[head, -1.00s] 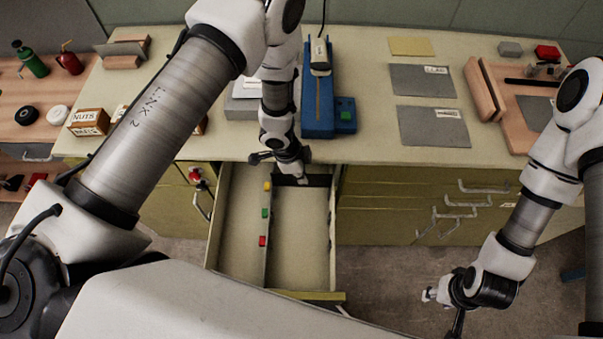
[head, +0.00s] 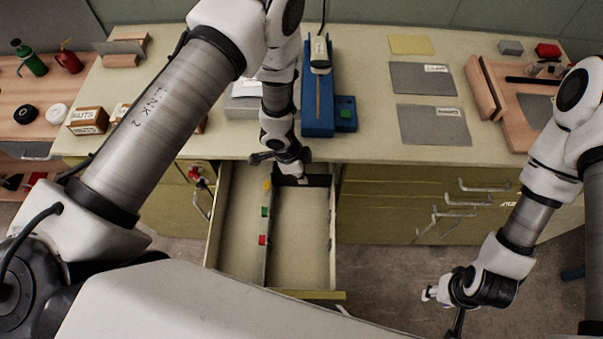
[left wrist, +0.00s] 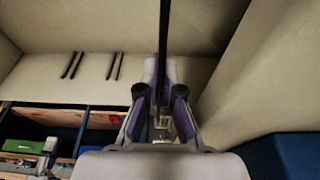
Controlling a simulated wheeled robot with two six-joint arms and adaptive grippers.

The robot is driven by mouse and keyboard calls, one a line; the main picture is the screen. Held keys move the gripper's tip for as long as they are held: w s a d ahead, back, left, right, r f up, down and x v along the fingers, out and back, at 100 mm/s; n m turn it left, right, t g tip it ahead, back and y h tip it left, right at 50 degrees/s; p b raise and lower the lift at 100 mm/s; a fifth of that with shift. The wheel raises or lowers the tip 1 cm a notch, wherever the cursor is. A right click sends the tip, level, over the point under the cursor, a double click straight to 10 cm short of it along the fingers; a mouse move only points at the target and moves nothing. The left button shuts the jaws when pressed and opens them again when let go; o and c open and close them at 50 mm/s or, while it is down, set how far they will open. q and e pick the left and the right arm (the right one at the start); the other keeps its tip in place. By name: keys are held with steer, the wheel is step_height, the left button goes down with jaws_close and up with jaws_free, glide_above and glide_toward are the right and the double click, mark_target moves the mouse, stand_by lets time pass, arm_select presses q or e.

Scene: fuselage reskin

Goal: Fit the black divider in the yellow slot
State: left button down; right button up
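The black divider (head: 318,181) is a thin dark plate standing across the right compartment of the open drawer (head: 300,250), near its back. My left gripper (head: 292,172) is above it and hides part of it. In the left wrist view my left gripper (left wrist: 160,100) has its fingers closed on the divider (left wrist: 163,35), seen edge-on as a narrow black strip. The yellow marker (head: 267,185) is on the drawer's long partition, close to the divider's left end. Whether the divider's ends sit in the yellow slot is not clear. My right gripper (head: 436,294) is far right, away from the drawer; its fingers are unclear.
Green (head: 264,212) and red (head: 262,240) markers sit nearer on the partition. Dark slot ribs (left wrist: 72,65) line a drawer wall in the left wrist view. A blue fixture (head: 318,122), grey sheets (head: 433,125) and labelled boxes (head: 88,121) are on the bench (head: 375,70).

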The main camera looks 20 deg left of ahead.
arm_select(q)
steer(key=shift+f+b, duration=0.45)
steer(key=shift+f, duration=0.2)
steer(key=c, duration=1.2)
jaws_free()
steer(key=shift+c, duration=0.2)
steer(key=shift+w+r, duration=0.1)
steer(key=shift+r, duration=0.3)
steer(key=v, duration=1)
steer(key=shift+a+r, duration=0.15)
steer(key=shift+s+r, duration=0.25)
steer(key=shift+r, duration=0.15)
